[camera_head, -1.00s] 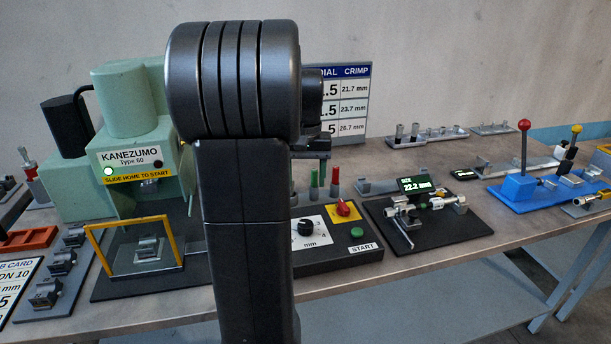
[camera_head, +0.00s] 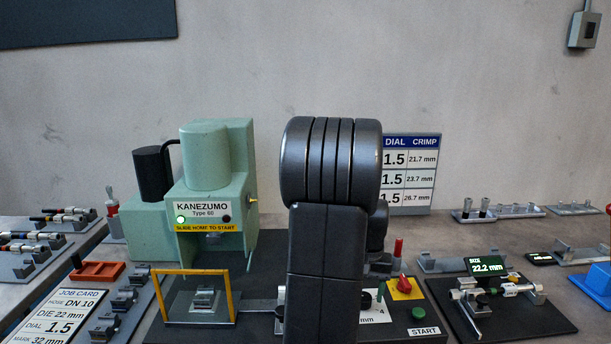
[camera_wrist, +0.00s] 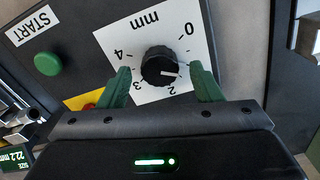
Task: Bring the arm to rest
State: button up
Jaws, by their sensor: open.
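My arm (camera_head: 325,250) stands upright in the middle of the head view and hides my gripper there. In the wrist view my gripper (camera_wrist: 160,70) is open, with green fingers apart on either side of a black dial knob (camera_wrist: 159,66). I cannot tell how far above the knob the fingertips are. The knob sits on a white scale plate marked in mm, and its white pointer is near the 2. Nothing is held between the fingers.
A green KANEZUMO press (camera_head: 215,180) with a yellow-framed guard (camera_head: 233,297) stands left of my arm. The green START button (camera_head: 418,313) and a gauge reading 22.2 mm (camera_head: 487,266) are to the right. A job card (camera_head: 75,315) and an orange tray (camera_head: 97,271) lie at the left.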

jog(key=shift+f, duration=0.65)
jog(key=shift+r, duration=0.1)
notch_tip(320, 180, up, 14)
notch_tip(320, 180, down, 14)
jog(key=shift+f, duration=0.1)
jog(key=shift+m, duration=0.3)
jog(key=m, duration=0.5)
jog(key=shift+m, duration=0.3)
notch_tip(320, 180, up, 13)
jog(key=s+b, duration=0.1)
jog(key=shift+s, duration=0.4)
